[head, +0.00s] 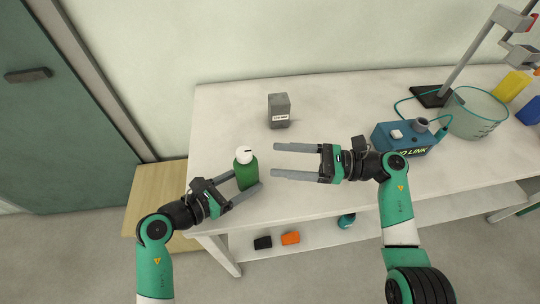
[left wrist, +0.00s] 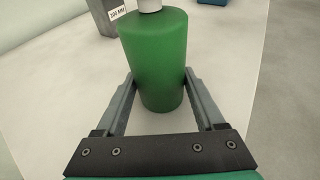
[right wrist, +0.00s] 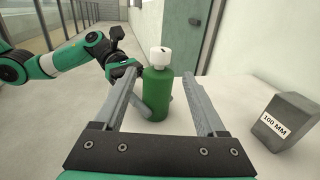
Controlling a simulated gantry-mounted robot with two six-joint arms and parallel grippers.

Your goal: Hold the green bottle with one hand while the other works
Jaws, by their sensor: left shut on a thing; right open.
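The green bottle (head: 246,172) with a white cap (head: 243,154) stands upright near the left end of the white table. My left gripper (head: 245,187) is shut on its body from the lower left. In the left wrist view the bottle (left wrist: 156,60) sits between both fingers, its cap cut off by the top edge. My right gripper (head: 274,160) is open and empty, to the right of the bottle and pointing at it. In the right wrist view the bottle (right wrist: 156,95) and its cap (right wrist: 160,57) show beyond and between the open fingers, apart from them.
A grey block labelled 100 MM (head: 279,111) stands behind on the white table (head: 335,103). A blue device (head: 405,138), a clear beaker (head: 473,113) and a clamp stand (head: 433,97) are at the right. Orange (head: 290,238) and black (head: 262,242) items lie on the lower shelf.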

